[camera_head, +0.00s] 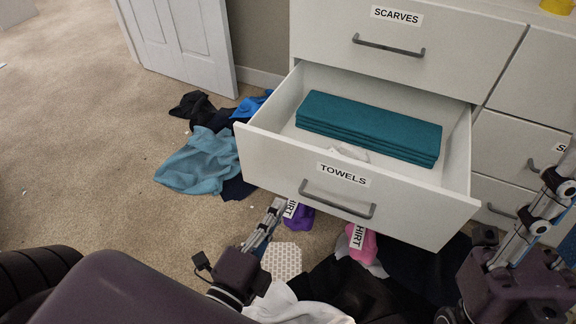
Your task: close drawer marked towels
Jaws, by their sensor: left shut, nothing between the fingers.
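The white drawer marked TOWELS (270,160) is pulled well open from the dresser. A folded teal towel stack (370,125) and a small white cloth (348,151) lie in it. Its grey bar handle (338,204) is on the front panel, below the label. My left gripper (278,206) is shut and empty, pointing up near the front panel's lower left part, left of the handle. I cannot tell whether it touches the panel. My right gripper (566,178) is at the right edge, right of the drawer front, partly cut off; its jaws are unclear.
The SCARVES drawer (460,45) above is shut, as are the smaller drawers (515,150) at the right. Blue and dark clothes (200,160) lie left of the drawer. Carpet at the left is clear.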

